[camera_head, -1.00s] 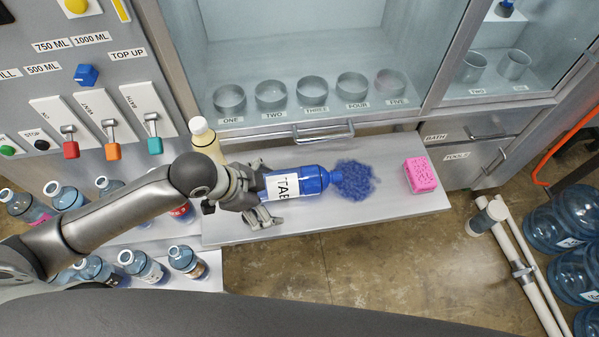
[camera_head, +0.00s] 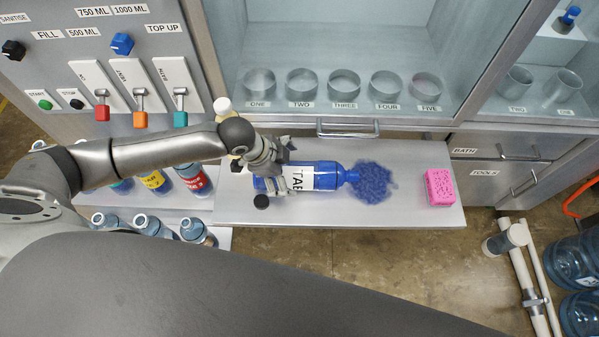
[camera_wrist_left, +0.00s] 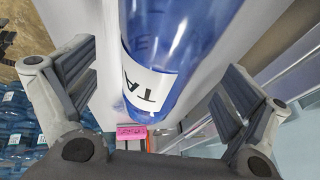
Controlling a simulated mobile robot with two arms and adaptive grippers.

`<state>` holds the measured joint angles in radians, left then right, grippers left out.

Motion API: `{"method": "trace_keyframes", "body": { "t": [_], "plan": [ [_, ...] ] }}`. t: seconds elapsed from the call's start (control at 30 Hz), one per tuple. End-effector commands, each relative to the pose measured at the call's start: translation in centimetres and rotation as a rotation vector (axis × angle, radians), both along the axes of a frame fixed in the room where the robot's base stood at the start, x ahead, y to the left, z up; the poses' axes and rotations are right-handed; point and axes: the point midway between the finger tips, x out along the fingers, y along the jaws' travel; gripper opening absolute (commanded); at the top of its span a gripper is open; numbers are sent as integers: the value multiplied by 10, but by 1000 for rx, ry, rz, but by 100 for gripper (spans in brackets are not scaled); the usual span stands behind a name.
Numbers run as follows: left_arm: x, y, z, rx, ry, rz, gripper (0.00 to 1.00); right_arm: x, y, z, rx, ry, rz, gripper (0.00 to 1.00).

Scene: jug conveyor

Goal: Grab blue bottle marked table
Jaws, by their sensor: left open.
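A blue bottle (camera_head: 327,176) lies on its side on the grey shelf, its neck pointing right. In the left wrist view the bottle (camera_wrist_left: 165,30) lies between the two spread fingers of the left gripper (camera_wrist_left: 158,65), with gaps showing on both sides. The base end is partly hidden by the gripper in the head view. My right gripper is not in view.
A blue fluffy heap (camera_head: 374,180) lies at the bottle's mouth. A pink sponge (camera_head: 440,187) sits at the right of the shelf (camera_head: 400,212). A cream bottle (camera_head: 223,108) stands behind my wrist. Several bottles stand at left. The cabinet handle (camera_head: 347,130) is behind.

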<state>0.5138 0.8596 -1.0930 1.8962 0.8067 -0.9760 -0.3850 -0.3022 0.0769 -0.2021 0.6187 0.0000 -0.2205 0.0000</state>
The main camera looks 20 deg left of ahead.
Motion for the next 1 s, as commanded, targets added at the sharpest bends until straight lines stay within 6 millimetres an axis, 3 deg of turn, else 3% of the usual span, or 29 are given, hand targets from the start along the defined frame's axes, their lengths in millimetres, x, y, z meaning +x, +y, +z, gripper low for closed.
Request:
{"method": "trace_keyframes", "body": {
  "t": [0.3, 0.63, 1.0],
  "plan": [
    [11, -17, -31, 0, 1, 1, 97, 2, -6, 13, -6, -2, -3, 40],
    [12, -18, -36, 0, 0, -1, 97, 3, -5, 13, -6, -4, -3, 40],
    [12, -18, -36, 0, 0, 0, 50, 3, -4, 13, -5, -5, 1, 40]
  ]
}}
